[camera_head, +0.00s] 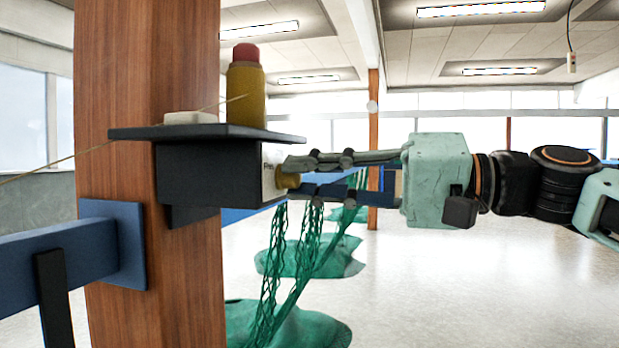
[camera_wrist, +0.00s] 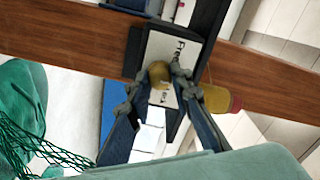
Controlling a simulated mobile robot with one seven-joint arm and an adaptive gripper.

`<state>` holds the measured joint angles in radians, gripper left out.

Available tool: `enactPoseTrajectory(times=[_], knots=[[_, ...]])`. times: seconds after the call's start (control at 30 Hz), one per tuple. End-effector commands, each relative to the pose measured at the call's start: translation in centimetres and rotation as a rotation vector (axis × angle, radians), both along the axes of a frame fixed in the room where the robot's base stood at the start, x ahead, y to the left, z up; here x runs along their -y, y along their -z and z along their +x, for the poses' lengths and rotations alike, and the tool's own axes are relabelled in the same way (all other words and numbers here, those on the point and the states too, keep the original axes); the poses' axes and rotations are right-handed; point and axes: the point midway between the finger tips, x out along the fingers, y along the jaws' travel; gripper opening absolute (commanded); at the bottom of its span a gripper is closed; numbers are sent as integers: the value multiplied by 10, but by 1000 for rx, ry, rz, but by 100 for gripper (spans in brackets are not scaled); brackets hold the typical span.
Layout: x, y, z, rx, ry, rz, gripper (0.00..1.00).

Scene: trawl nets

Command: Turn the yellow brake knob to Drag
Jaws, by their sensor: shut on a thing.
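The yellow brake knob (camera_head: 289,178) sticks out from a white label plate on the right end of a dark box (camera_head: 205,170) fixed to a wooden post. My gripper (camera_head: 293,176) reaches in from the right and is shut on the knob. In the wrist view the knob (camera_wrist: 159,73) sits between my two fingertips (camera_wrist: 157,84). The label plate (camera_wrist: 168,52) shows text starting "Fre" at one end; the lettering at the other end is partly hidden by the knob and fingers. I cannot tell which mark the knob points to.
A yellow spool with a red top (camera_head: 246,90) and a pale block (camera_head: 190,118) stand on the box's shelf, with a thin line running past. Green nets (camera_head: 300,255) hang below and behind. A blue rail (camera_head: 70,250) meets the wooden post (camera_head: 150,260). Floor at right is clear.

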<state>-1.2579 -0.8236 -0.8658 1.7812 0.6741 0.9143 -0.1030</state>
Motion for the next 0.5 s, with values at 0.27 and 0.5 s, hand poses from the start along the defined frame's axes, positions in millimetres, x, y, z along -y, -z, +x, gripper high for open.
enactPoseTrajectory(times=[0.27,0.5], knots=[[0,1,0,0,-1,-2,37],[2,0,-1,1,0,0,37]])
